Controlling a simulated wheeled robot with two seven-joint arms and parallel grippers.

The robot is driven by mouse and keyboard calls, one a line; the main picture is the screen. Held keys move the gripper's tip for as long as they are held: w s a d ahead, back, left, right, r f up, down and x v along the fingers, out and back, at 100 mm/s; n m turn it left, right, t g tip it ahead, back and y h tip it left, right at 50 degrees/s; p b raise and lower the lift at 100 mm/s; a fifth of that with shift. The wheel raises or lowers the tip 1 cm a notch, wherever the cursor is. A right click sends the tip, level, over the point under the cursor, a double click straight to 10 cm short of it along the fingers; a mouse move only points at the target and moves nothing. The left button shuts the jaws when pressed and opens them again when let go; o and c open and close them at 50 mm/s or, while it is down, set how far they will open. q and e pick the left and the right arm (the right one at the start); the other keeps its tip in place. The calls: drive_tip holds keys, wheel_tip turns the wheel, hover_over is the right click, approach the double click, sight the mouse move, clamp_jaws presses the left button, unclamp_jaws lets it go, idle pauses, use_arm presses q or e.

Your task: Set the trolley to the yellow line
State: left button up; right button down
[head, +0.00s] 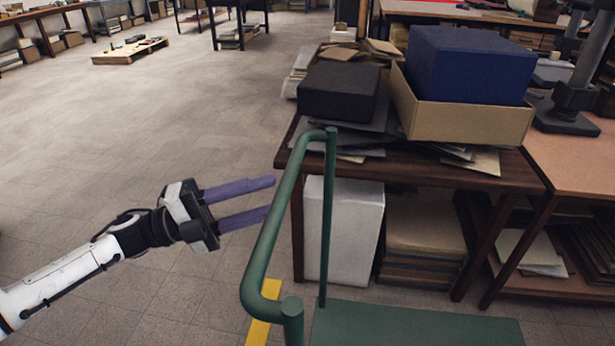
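The trolley has a green flat deck (400,328) and a green tubular handle (265,240) that rises at its left end. The yellow line (264,308) is a strip on the floor, partly hidden behind the handle's lower bend. My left gripper (271,197) comes in from the left with its two purple fingers apart and nothing between them. Its fingertips point at the handle's sloping tube and look close to it; I cannot tell whether they touch. My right gripper is not in view. The deck's near part is cut off by the picture's lower edge.
A dark wooden table (510,177) stands behind the trolley, bearing a blue box (468,62) in a cardboard tray (465,120) and a black box (340,90). A white box (343,230) stands under it. The tiled floor at left is clear. A low pallet (130,50) lies far back.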

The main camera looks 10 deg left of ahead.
use_arm(q)
drive_tip(key=x, duration=0.8)
drive_tip(key=shift+p, duration=0.3)
clamp_jaws()
